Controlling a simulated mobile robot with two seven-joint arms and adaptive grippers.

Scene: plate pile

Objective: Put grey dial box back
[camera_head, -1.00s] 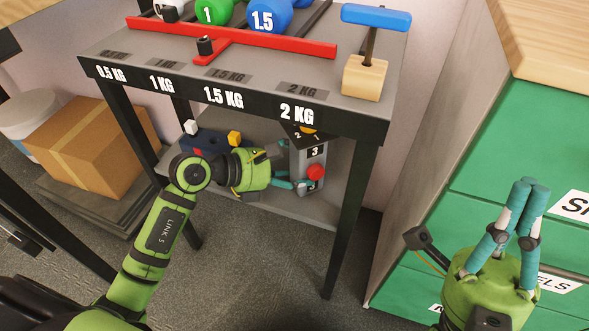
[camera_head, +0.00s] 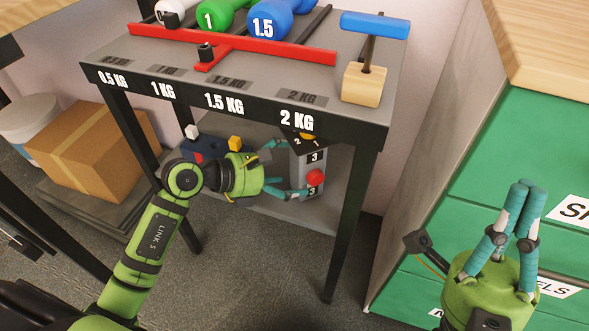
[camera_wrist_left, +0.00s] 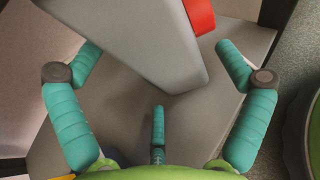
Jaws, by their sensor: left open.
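The grey dial box (camera_head: 310,172) stands on the lower shelf (camera_head: 272,212) of the table, near its right end. It has a red knob, number labels and a dark top with a yellow part. In the left wrist view the box (camera_wrist_left: 150,45) is tilted across the picture, with a red part at its right. My left gripper (camera_head: 290,168) is open just left of the box, its fingers spread and apart from it.
A blue box (camera_head: 205,147) with small blocks sits left on the lower shelf. The tabletop above holds dumbbells (camera_head: 275,18), a red rack (camera_head: 250,43) and a wooden block with a blue handle (camera_head: 365,80). A table leg (camera_head: 350,220) stands right of the dial box. Green drawers (camera_head: 520,140) are at right.

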